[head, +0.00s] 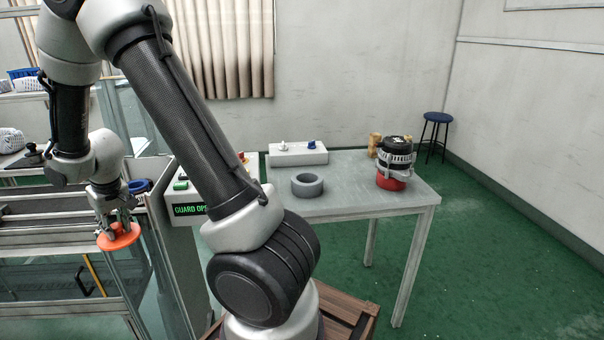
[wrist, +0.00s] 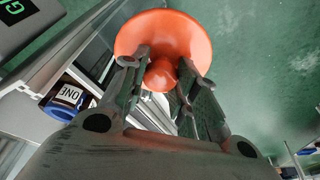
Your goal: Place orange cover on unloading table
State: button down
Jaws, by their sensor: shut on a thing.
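The orange cover (head: 119,237) is a round disc with a knob, held in the air at the left in the head view. My gripper (head: 117,213) is shut on its knob from above. In the wrist view the orange cover (wrist: 165,35) fills the top middle, and my gripper's fingers (wrist: 163,85) close around the knob. A grey table (head: 350,183) stands at the right, well away from the cover; I cannot tell whether it is the unloading table.
On the grey table are a grey ring (head: 307,184), a black and silver alternator on a red base (head: 392,182), a white box (head: 298,154) and tan blocks (head: 375,145). A panel reading "GUARD OP" (head: 190,210) stands between. A blue stool (head: 435,135) is behind.

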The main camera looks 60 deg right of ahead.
aim_at(345, 166)
jog(key=k+l+z, duration=0.65)
jog(key=i+l+z, duration=0.1)
jog(key=z, duration=0.25)
jog(key=i+z, duration=0.15)
jog(key=z, duration=0.15)
jog(key=i+j+z, duration=0.2)
jog(key=i, duration=0.2)
jog(key=i+j+z, duration=0.15)
jog(key=i, duration=0.3)
jog(key=j, duration=0.3)
